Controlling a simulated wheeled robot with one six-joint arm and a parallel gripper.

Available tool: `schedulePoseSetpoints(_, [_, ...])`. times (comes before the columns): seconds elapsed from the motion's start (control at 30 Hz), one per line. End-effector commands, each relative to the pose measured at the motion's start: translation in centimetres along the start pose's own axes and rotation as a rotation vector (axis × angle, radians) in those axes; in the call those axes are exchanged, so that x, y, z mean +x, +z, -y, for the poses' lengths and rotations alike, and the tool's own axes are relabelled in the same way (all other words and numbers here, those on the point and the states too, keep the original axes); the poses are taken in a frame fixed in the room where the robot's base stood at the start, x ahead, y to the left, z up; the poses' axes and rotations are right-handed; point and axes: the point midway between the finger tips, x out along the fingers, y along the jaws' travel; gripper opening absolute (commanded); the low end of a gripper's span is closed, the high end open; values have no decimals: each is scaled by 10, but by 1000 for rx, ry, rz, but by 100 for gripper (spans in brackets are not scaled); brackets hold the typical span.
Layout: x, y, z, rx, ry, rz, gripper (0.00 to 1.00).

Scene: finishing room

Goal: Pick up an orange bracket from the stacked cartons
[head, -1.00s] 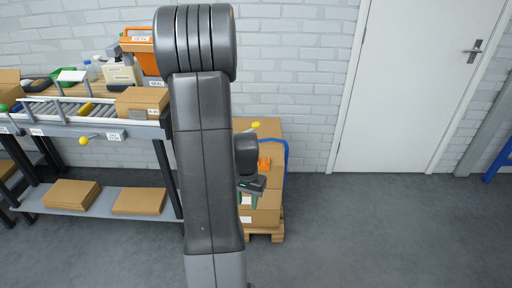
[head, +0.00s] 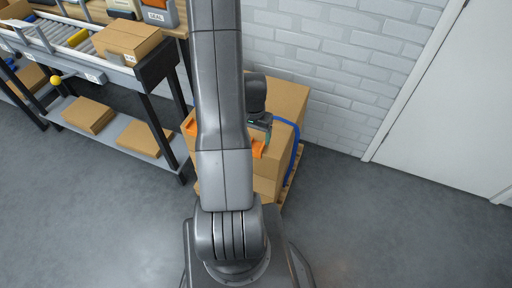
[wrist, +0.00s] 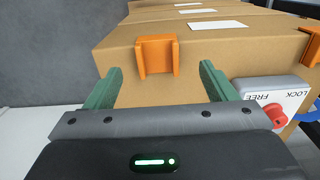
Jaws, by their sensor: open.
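In the wrist view an orange bracket (wrist: 157,57) sits over the near top edge of a carton (wrist: 225,52). My gripper (wrist: 161,70) is open, with one green finger on each side of the bracket and visible gaps between. A second orange bracket (wrist: 312,46) is at the right edge, partly cut off. In the head view my gripper (head: 266,134) is over the stacked cartons (head: 284,102), partly hidden by my arm. One orange bracket (head: 258,149) shows just below it, another (head: 190,124) at the left of the stack.
A grey box marked FREE and LOCK (wrist: 270,92) with a red knob (wrist: 275,115) is close to the right finger. A blue rail (head: 296,150) runs beside the stack. A roller bench (head: 150,70) stands left. Floor at right is clear.

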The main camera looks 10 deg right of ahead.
Motion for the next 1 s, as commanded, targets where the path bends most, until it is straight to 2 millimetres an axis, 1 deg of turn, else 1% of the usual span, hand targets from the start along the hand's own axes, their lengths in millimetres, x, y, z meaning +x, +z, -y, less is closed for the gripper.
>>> schedulePoseSetpoints(0.13, [8, -1, -1, 0, 0, 0, 78])
schedulePoseSetpoints(0.4, [42, -5, -4, 0, 0, 1, 78])
schedulePoseSetpoints(0.5, [50, -5, -4, 0, -1, 1, 78])
schedulePoseSetpoints(0.8, [52, -5, -3, 0, -2, -1, 78])
schedulePoseSetpoints(0.87, [52, -5, -3, -1, -2, -1, 68])
schedulePoseSetpoints(0.9, [52, -5, -3, -1, -2, -1, 60])
schedulePoseSetpoints(0.97, [52, -5, -3, -1, -2, -1, 49])
schedulePoseSetpoints(1.0, [52, -5, -3, 0, -2, -1, 41])
